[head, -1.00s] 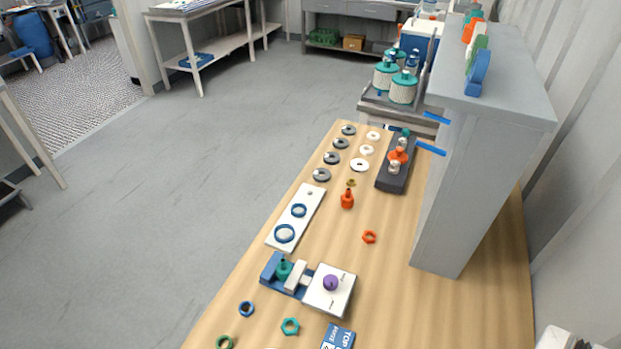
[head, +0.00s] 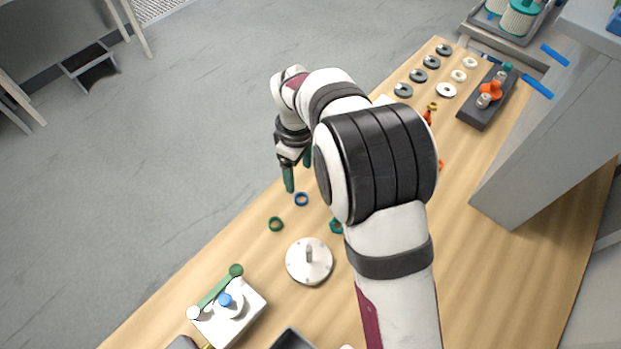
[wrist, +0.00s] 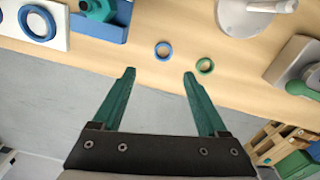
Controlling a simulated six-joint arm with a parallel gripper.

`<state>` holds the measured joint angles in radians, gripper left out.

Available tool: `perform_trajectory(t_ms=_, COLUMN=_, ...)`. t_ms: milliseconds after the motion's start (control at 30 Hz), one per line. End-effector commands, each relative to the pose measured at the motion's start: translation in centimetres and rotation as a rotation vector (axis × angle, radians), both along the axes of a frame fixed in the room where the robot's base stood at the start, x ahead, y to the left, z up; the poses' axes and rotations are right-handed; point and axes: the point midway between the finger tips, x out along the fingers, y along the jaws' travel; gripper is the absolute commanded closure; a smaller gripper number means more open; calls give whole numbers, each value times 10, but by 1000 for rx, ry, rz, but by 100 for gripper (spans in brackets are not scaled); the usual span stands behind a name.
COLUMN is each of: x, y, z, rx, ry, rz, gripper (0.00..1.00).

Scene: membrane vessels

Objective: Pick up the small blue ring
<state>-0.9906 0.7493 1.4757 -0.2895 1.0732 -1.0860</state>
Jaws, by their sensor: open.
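The small blue ring (head: 301,199) lies flat on the wooden table near its left edge. It also shows in the wrist view (wrist: 164,50), beyond the fingertips and between their lines. My gripper (wrist: 159,73) is open and empty, with two green fingers spread apart. In the head view my gripper (head: 298,176) hangs just above and behind the ring, near the table edge. A green ring (head: 276,224) lies close to the blue ring, and in the wrist view (wrist: 205,65) it is just past the right fingertip.
A larger blue ring (wrist: 37,23) lies on a white plate at the wrist view's left, beside a blue fixture (wrist: 102,22). A round metal lid with a knob (head: 309,262) stands near the rings. A grey shelf block (head: 545,150) bounds the right. My arm hides the table's middle.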

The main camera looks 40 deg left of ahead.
Motion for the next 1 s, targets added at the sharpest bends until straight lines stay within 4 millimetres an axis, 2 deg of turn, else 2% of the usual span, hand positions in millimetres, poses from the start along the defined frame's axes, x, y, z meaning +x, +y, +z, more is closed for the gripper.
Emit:
perform_trajectory(t_ms=100, x=0, y=-1, z=-24, rx=-2, ry=2, rz=-2, gripper=24)
perform_trajectory(t_ms=233, x=-1, y=-3, z=-40, rx=-2, ry=2, rz=-2, gripper=24)
perform_trajectory(t_ms=433, x=-4, y=-7, z=-78, rx=-1, ry=0, rz=-3, gripper=24)
perform_trajectory(t_ms=533, x=-4, y=-7, z=-85, rx=1, ry=-2, rz=-5, gripper=24)
perform_trajectory(t_ms=700, x=-4, y=-7, z=-85, rx=1, ry=-2, rz=-5, gripper=24)
perform_trajectory(t_ms=767, x=-4, y=-7, z=-85, rx=1, ry=-2, rz=-5, gripper=33)
perform_trajectory(t_ms=1000, x=-4, y=-7, z=-85, rx=1, ry=-2, rz=-5, gripper=76)
